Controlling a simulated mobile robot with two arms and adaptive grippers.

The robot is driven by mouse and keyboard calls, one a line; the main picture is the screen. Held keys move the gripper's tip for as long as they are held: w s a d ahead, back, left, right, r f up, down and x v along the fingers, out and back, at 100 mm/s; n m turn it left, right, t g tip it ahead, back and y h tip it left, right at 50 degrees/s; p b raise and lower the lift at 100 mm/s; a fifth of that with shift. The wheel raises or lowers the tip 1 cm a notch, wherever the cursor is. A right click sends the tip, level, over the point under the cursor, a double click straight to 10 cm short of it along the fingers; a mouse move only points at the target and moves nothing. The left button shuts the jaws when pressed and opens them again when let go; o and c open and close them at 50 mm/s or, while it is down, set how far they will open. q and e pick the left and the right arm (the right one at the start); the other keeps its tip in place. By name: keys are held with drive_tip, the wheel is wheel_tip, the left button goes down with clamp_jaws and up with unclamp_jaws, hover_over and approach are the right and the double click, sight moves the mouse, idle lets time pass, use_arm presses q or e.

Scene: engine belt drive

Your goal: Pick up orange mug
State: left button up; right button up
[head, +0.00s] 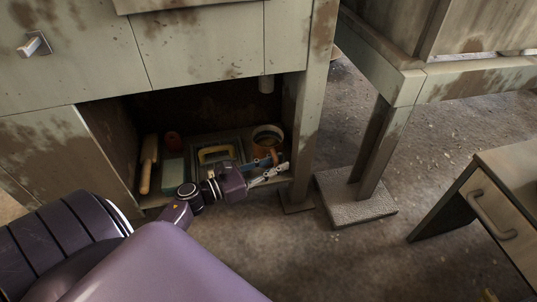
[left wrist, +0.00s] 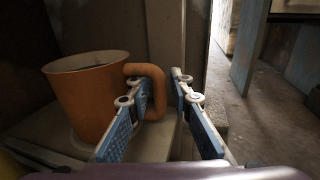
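The orange mug (left wrist: 90,100) stands upright at the left of the left wrist view, its handle (left wrist: 155,80) pointing right toward my fingers. In the head view the mug (head: 267,132) is at the right end of the low open shelf, partly hidden behind my gripper. My left gripper (head: 279,170) is at the shelf's front edge, just in front of the mug. In the left wrist view its two blue-padded fingers (left wrist: 161,80) are apart. The left finger overlaps the handle in the picture; I cannot tell whether they touch. My right gripper is not in view.
The shelf also holds a wooden rolling-pin-like object (head: 149,163), a red item (head: 172,140), a teal block (head: 173,176) and a tray with a yellow-handled tool (head: 216,152). A cabinet post (head: 312,100) stands right of the mug. Open floor (head: 300,245) lies in front.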

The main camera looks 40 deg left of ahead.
use_arm(q)
drive_tip(key=shift+w, duration=0.1)
drive_tip(key=shift+c, duration=0.3)
clamp_jaws()
drive_tip(key=shift+r, duration=0.15)
